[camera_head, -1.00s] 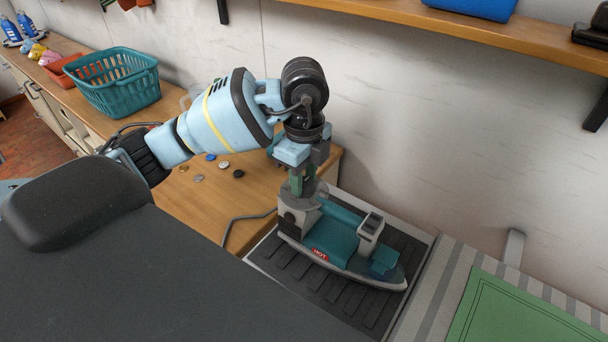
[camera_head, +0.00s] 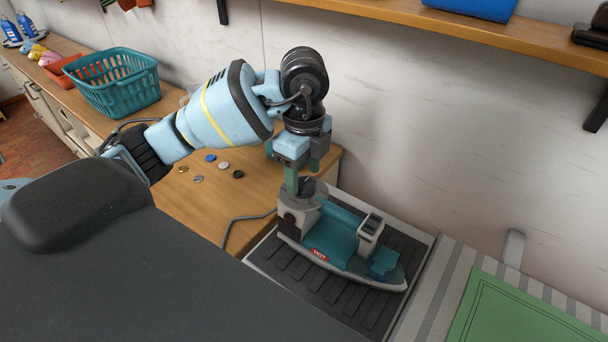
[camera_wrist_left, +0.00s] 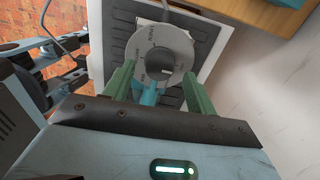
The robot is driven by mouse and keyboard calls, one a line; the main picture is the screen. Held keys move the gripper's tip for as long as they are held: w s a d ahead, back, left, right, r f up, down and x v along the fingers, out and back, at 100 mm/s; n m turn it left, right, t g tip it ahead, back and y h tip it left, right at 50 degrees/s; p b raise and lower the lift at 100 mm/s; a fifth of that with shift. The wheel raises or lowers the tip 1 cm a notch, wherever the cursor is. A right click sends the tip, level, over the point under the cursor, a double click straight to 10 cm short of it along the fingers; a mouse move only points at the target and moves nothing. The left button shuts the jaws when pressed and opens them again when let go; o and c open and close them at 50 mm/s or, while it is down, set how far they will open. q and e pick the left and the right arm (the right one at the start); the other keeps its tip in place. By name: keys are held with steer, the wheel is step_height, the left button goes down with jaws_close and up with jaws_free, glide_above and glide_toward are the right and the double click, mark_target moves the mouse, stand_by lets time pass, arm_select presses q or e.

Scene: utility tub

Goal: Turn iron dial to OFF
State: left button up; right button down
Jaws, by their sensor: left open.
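The teal and grey iron (camera_head: 335,238) lies on a dark ribbed rest, with a red HOT label on its side. Its round grey dial (camera_head: 314,190) is at the left end, partly hidden by my gripper. In the left wrist view the dial (camera_wrist_left: 144,47) is a pale ring with small lettering around a dark centre; I cannot read its setting. My left gripper (camera_head: 303,176) points down just above the dial, with its green fingers apart. In the left wrist view the gripper (camera_wrist_left: 159,76) has a finger on each side of the dial's near part. My right gripper is not in view.
The ribbed rest (camera_head: 285,264) sits on the counter against the wall. A grey cord (camera_head: 236,222) runs left from the iron. Several buttons lie on the wood behind (camera_head: 210,157). A teal basket (camera_head: 115,88) stands farther left. A green mat (camera_head: 525,318) lies at right.

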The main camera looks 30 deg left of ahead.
mark_target(304, 183)
arm_select(q)
steer(key=shift+r, duration=3.1)
steer(key=shift+f, duration=0.1)
